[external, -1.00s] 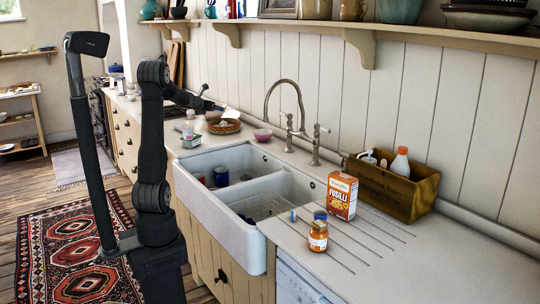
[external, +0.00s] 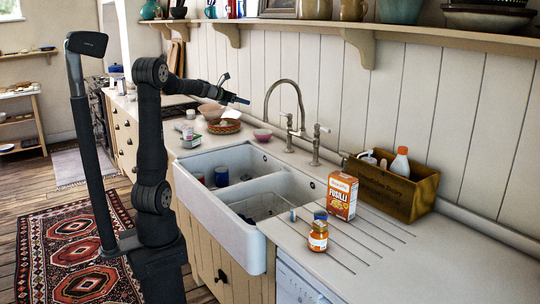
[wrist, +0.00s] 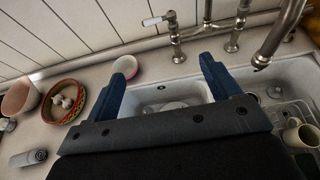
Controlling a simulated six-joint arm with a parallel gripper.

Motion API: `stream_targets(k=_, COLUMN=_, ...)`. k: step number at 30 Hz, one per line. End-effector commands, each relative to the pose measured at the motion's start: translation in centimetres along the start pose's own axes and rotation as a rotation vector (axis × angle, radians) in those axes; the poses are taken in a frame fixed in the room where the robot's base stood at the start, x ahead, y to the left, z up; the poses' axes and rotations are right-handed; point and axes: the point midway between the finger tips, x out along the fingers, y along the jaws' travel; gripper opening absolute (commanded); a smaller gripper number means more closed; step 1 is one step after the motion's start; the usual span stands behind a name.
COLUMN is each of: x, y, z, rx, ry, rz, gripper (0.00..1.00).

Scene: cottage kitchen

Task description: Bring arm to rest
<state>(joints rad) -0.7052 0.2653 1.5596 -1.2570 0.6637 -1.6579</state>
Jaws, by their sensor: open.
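My gripper (external: 239,99) is in the air above the far side of the counter, pointing right, with nothing held. In the wrist view its two blue fingers (wrist: 163,72) stand wide apart with only the counter and sink below and between them. My arm rises in front of the sink cabinet and bends over at the top toward the wall.
A white double sink (external: 225,226) with mugs (wrist: 300,136) in it lies below. A tall tap (external: 268,100) stands right of my gripper. A patterned bowl (wrist: 46,106) and pink bowl (wrist: 122,64) sit nearby. A pasta box (external: 342,195), jar (external: 318,240) and wooden crate (external: 400,195) stand right.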

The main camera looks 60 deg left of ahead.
Motion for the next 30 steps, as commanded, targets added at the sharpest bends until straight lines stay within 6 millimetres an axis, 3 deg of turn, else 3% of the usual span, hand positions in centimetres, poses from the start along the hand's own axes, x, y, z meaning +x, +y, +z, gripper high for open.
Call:
stream_targets(k=18, x=-1.6, y=-11.9, z=3.4, rx=0.116, ry=-0.001, rz=-0.277, gripper=0.82)
stream_targets(k=30, x=-2.2, y=-19.8, z=4.5, rx=0.188, ry=0.001, rz=-0.454, gripper=0.82)
